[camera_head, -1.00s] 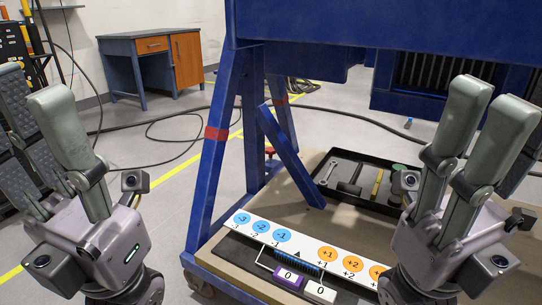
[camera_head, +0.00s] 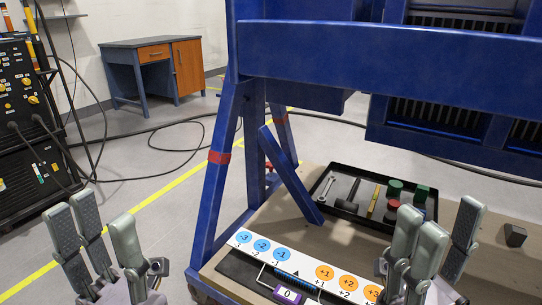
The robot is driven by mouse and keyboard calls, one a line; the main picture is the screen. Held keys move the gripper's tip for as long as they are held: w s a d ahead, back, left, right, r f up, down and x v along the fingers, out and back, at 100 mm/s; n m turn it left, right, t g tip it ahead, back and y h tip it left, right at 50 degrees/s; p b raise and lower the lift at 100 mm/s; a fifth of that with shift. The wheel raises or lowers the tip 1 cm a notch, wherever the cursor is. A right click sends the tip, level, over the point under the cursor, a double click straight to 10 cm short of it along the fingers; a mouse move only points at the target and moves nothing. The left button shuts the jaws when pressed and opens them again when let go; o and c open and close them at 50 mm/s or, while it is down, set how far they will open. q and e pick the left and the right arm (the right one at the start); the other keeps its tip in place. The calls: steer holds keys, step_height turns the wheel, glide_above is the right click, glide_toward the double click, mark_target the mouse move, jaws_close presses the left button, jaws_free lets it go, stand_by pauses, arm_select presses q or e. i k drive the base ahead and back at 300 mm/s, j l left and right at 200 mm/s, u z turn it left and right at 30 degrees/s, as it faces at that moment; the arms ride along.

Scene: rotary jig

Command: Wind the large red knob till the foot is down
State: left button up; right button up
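No large red knob or foot is clearly identifiable. A small red part (camera_head: 269,167) shows behind the blue frame's leg, too small to tell what it is. The blue frame (camera_head: 215,195) has red bands on its legs and stands beside the wooden board. My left gripper (camera_head: 97,212) is at lower left, its fingers spread and empty, left of the frame. My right gripper (camera_head: 442,212) is at lower right in front of the board, its fingers spread and empty, covering part of the white number strip (camera_head: 303,266).
A black tray (camera_head: 325,215) on the board holds a wrench, a hammer, a yellow-handled tool and red and green pieces. A purple 0 tag (camera_head: 287,294) lies at the front. A dark block (camera_head: 515,235) sits right. A welding unit (camera_head: 35,130) and cables are left; a desk (camera_head: 155,72) is behind.

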mark_target(269, 165)
steer(key=i+j+u, duration=0.25)
steer(key=j, duration=0.25)
steer(key=i+j+u, duration=0.25)
steer(key=j, duration=0.25)
steer(key=i+j+u, duration=0.3)
steer(key=j, duration=0.15)
steer(key=i+j+u, duration=0.5)
steer(key=i, duration=0.2)
steer(key=i+j+u, duration=0.25)
steer(key=i, duration=0.15)
steer(key=i+l+z, duration=0.15)
steer(key=i+z, duration=0.95)
steer(key=z, duration=0.15)
steer(key=i+j+z, duration=0.2)
steer(key=i+z, duration=1)
steer(key=i+j+z, duration=0.2)
steer(key=i+z, duration=0.25)
steer(key=i+j+z, duration=0.4)
steer(key=k+l, duration=0.1)
